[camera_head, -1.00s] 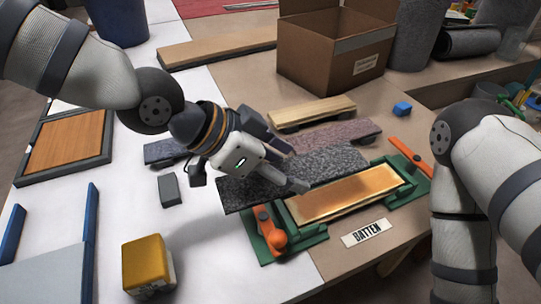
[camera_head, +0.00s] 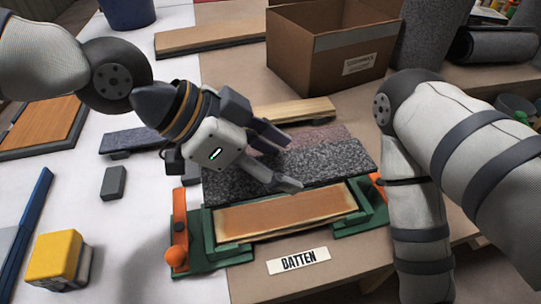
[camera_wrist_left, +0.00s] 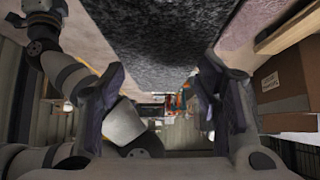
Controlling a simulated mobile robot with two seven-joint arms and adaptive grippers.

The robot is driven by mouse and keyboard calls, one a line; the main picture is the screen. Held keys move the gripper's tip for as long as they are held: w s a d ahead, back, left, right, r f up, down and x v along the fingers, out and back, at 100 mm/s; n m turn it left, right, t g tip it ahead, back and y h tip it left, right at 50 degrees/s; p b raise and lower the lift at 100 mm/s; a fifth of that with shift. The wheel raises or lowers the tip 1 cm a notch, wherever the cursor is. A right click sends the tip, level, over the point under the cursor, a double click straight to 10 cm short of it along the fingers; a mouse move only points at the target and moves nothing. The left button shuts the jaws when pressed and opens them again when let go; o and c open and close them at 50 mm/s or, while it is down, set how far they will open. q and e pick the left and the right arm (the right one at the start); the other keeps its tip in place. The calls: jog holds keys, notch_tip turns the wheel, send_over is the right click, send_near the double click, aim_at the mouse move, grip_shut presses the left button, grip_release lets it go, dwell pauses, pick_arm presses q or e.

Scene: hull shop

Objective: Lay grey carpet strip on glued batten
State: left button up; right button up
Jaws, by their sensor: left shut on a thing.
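The grey carpet strip (camera_head: 338,160) is dark, speckled and long. My left gripper (camera_head: 283,163) is shut on it, with a finger on each side of it. In the left wrist view the strip (camera_wrist_left: 158,40) stretches away between the fingertips (camera_wrist_left: 160,78). In the head view it lies along the far edge of the batten (camera_head: 285,211); its exact height is unclear. The batten is brown with a glossy, uneven top and sits in a green clamp frame (camera_head: 225,256). My right gripper is out of view; only its arm shows at the right.
A label reading BATTEN (camera_head: 298,261) lies in front of the frame. Orange clamp handles (camera_head: 179,222) stand at its ends. A pinkish strip (camera_head: 320,138) and a pale wood piece (camera_head: 292,110) lie behind. A cardboard box (camera_head: 310,50) stands farther back. A yellow block (camera_head: 52,257) sits front left.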

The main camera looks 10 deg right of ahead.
pick_arm(q)
jog(key=shift+d, duration=0.1)
jog(key=shift+f, duration=0.2)
notch_tip(320, 180, down, 6)
jog(key=shift+f+b, duration=0.1)
jog(key=shift+b, duration=0.75)
jog(key=shift+f, duration=0.85)
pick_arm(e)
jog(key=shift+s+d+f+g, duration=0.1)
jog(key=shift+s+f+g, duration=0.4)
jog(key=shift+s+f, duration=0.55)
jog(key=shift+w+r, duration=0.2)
pick_arm(q)
jog(key=shift+f, duration=0.3)
jog(key=shift+f, duration=0.4)
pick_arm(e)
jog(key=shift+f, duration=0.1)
pick_arm(q)
jog(key=shift+f, duration=0.5)
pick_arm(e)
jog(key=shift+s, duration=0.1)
